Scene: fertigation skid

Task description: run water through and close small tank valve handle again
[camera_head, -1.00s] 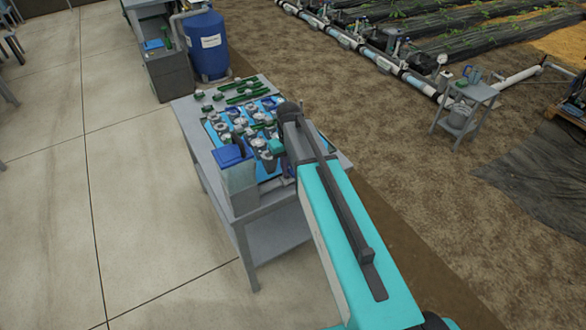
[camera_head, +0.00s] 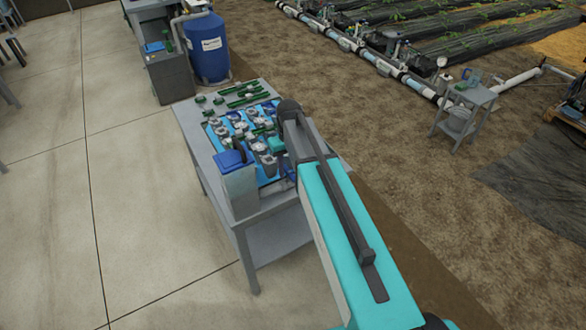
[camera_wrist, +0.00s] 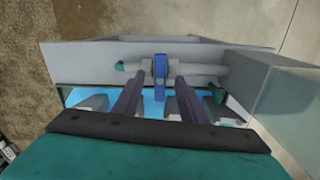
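The small tank (camera_head: 240,190), a pale grey box with a blue lid, stands on the near left corner of a grey table. The blue valve handle (camera_wrist: 160,75) sits on a pale horizontal pipe (camera_wrist: 209,70) in the wrist view. My gripper (camera_wrist: 160,82) is open. Its two dark fingers are apart, left and right of the handle, with a visible gap on each side. The handle lies near the fingertips; exact depth is hard to tell. In the head view my arm hides most of the gripper and valve.
The grey table (camera_head: 199,150) bears a blue mat (camera_head: 267,181) with several grey fittings and green parts behind it. A blue barrel (camera_head: 208,50) stands beyond. A small side table (camera_head: 473,95) is at the right.

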